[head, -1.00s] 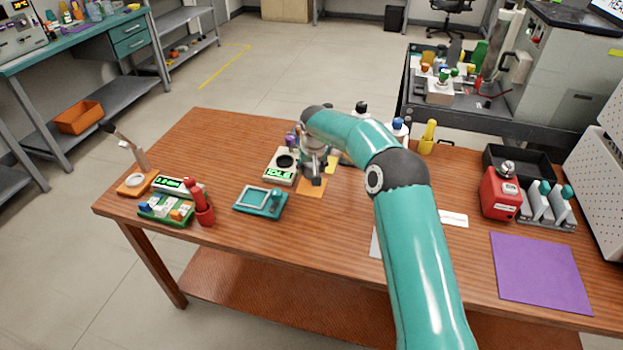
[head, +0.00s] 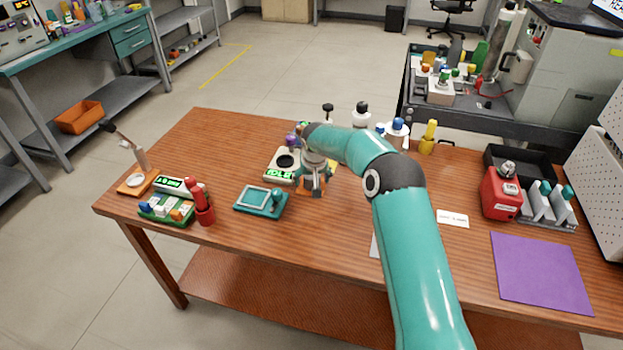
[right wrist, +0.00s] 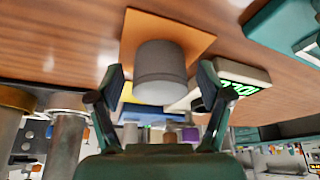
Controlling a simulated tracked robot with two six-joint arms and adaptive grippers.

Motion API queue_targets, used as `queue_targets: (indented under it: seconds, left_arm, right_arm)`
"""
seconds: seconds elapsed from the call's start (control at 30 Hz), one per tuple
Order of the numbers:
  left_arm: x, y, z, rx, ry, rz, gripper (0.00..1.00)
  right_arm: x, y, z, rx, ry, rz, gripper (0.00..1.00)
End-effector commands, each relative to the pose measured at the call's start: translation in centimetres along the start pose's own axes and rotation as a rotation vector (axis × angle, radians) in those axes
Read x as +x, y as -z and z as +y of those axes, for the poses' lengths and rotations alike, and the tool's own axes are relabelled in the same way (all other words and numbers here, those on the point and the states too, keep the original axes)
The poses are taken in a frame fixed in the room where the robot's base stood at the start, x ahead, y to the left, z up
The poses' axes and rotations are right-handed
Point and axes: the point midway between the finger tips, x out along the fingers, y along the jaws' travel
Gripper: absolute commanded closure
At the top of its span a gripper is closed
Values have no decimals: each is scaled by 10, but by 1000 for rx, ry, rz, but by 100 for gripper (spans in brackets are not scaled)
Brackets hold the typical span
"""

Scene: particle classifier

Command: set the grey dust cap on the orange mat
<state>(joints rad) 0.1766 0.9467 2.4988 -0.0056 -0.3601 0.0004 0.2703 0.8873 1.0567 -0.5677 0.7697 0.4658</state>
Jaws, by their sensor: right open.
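The grey dust cap (right wrist: 160,70) is a short grey cylinder in the right wrist view. It appears to stand on the orange mat (right wrist: 190,42), though I cannot see its contact edge clearly. My right gripper (right wrist: 163,84) is open, with one finger on each side of the cap and a gap visible beside it. In the head view my right gripper (head: 313,190) is low over the mat and hides most of it and the cap. My left gripper is not in view.
A scale with a green display (head: 279,177) stands just left of the gripper. A teal device (head: 261,201) lies at the front left of it. Bottles (head: 361,115) stand behind my arm. A purple mat (head: 541,272) lies on the right. The table's front middle is mostly clear.

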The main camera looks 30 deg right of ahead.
Motion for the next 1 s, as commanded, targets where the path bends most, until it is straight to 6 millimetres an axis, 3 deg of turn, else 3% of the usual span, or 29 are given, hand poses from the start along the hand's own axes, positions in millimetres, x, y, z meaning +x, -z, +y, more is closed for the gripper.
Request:
queue_targets:
  seconds: [0.33, 0.8, 1.0]
  left_arm:
    - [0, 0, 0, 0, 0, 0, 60]
    - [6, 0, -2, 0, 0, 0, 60]
    - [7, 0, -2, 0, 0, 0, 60]
  right_arm:
    - [-13, 2, 0, 1, 1, 4, 22]
    - [-100, 1, 0, 1, 1, 2, 22]
    - [-119, 0, 0, 1, 0, 0, 22]
